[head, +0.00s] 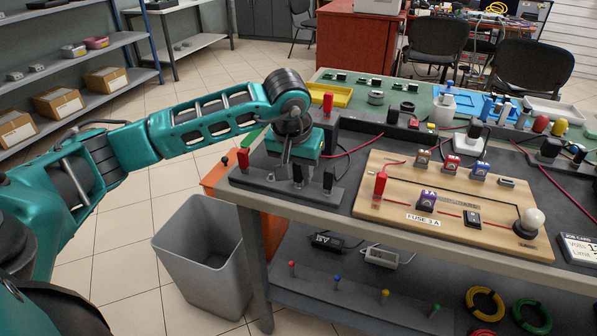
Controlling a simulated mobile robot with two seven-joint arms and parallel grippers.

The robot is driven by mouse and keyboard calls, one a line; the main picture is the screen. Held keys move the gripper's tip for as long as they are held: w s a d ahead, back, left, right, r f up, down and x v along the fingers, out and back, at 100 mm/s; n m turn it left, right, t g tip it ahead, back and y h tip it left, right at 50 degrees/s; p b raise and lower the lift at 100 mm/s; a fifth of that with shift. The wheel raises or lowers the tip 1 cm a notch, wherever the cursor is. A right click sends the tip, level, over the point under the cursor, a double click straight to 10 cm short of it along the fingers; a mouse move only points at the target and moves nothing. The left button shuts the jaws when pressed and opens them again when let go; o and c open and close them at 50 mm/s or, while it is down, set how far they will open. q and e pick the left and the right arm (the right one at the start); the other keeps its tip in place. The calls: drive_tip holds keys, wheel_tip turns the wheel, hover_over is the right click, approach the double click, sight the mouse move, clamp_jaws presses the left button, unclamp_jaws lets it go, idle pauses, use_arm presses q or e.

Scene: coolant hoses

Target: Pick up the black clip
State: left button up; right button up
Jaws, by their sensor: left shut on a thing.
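My left gripper (296,168) reaches down over the dark rack (270,187) at the table's left corner. It is shut on a black clip (298,178), which is upright at the rack; the gripper hides its upper part. I cannot tell whether the clip touches the rack. Another black clip (328,180) stands to its right on the same rack. A red clip (243,159) stands at the rack's left end. My right gripper is not in view.
A wooden circuit board (390,212) with a red clip (380,184), a bulb (534,218) and several blocks lies to the right. Red and black leads cross the table behind. A grey bin (203,255) stands on the floor by the table's left side.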

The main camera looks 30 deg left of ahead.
use_arm(q)
clamp_jaws()
drive_tip(key=shift+r, duration=0.1)
wheel_tip(320, 180, up, 23)
drive_tip(key=p, duration=0.6)
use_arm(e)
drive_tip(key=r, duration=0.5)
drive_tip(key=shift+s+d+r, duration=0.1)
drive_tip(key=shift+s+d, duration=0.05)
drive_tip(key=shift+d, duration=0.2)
